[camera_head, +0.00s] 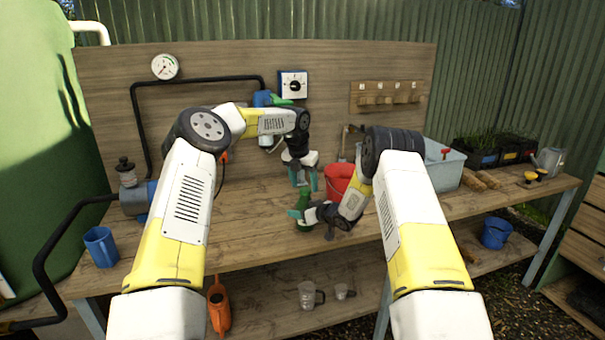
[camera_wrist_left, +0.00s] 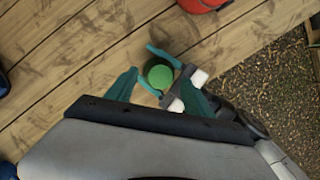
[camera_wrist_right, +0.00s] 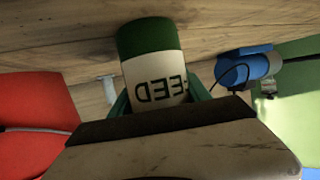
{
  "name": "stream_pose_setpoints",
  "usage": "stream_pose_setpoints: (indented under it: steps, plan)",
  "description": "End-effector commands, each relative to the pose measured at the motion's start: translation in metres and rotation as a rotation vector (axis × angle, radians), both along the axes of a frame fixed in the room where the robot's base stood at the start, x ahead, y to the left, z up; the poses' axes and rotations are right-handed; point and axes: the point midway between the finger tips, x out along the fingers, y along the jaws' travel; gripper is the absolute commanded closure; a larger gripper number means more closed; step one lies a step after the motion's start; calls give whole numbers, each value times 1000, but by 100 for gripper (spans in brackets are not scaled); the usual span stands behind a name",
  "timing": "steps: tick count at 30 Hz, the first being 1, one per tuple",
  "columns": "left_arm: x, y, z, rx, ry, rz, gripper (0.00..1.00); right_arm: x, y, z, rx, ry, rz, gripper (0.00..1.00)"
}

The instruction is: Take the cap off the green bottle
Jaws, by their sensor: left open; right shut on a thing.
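The green bottle (camera_head: 304,198) stands upright on the wooden bench. In the right wrist view, which is upside down, its cream label (camera_wrist_right: 155,78) reads "FEED" and its green base is near the bench. My right gripper (camera_head: 302,214) is shut around the bottle's body from the side. My left gripper (camera_head: 305,180) points down just above the bottle, open and empty. In the left wrist view the round green cap (camera_wrist_left: 160,76) shows from above, between the open fingers of my left gripper and apart from them. The cap's side is hidden.
A red bucket (camera_head: 337,171) stands close behind the bottle on the right. A blue jug (camera_head: 101,247) is at the bench's left end. A grey tub (camera_head: 447,170) stands further right.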

Motion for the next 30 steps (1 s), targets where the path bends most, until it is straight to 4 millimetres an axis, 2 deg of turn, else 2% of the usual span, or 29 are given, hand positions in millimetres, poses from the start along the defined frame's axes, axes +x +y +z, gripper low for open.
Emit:
stream_pose_setpoints:
  steps: [4,14,23,30]
  plan:
    - [2,-2,-11,0,0,0,39,0,0,1,1,-1,0,100]
    - [3,-2,-13,0,-1,0,39,0,0,1,1,-1,0,100]
    - [3,-2,-13,0,0,0,98,0,0,1,1,-1,0,100]
    - [3,-3,-13,3,1,48,100,0,0,1,1,-1,0,100]
